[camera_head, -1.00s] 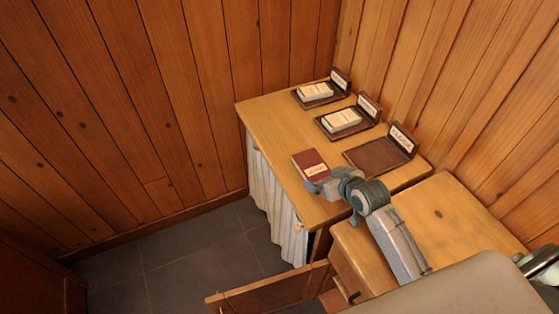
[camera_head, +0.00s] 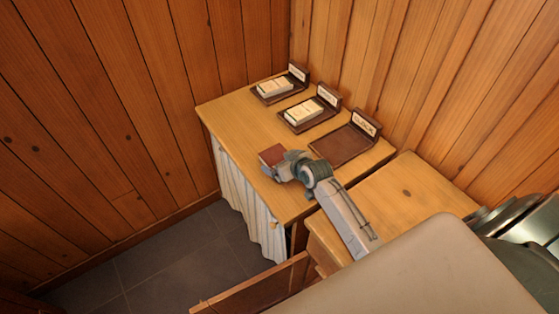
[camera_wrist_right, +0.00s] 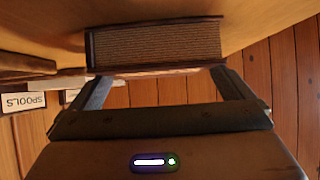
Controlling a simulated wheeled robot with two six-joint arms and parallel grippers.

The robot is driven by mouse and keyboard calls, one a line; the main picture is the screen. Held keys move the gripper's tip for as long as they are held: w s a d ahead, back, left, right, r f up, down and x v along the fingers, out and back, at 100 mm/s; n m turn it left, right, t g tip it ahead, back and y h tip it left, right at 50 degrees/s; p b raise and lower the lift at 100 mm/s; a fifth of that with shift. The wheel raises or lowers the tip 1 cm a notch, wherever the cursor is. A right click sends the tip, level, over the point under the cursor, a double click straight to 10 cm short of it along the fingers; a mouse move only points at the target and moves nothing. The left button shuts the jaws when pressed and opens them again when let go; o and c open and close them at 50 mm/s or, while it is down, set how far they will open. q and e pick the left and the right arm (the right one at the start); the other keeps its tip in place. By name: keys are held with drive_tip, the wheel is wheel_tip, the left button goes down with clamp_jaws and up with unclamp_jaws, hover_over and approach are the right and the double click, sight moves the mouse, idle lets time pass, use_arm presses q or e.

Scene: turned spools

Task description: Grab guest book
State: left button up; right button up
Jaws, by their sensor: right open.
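The guest book appears to be the small dark red book (camera_head: 271,154) lying on the wooden table near its front left edge. My right gripper (camera_head: 281,164) is at the book's near side and hides part of it in the head view. In the right wrist view the book (camera_wrist_right: 158,46) shows its page edges, with its dark covers above and below. The two fingers of my right gripper (camera_wrist_right: 165,80) are apart, one toward each end of the book. I cannot tell whether they touch it. My left gripper is not in view.
Three brown trays with upright label cards stand along the wall. The far tray (camera_head: 262,97) and middle tray (camera_head: 287,123) hold pale stacks; the near tray (camera_head: 341,148) is empty. A lower wooden cabinet (camera_head: 405,190) adjoins the table. A white curtain (camera_head: 245,205) hangs below.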

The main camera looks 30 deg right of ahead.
drive_tip(key=shift+x, duration=1.05)
drive_tip(key=shift+s, duration=0.1)
drive_tip(key=c, duration=1)
drive_tip(key=shift+c, duration=0.3)
drive_tip(key=shift+r, duration=0.2)
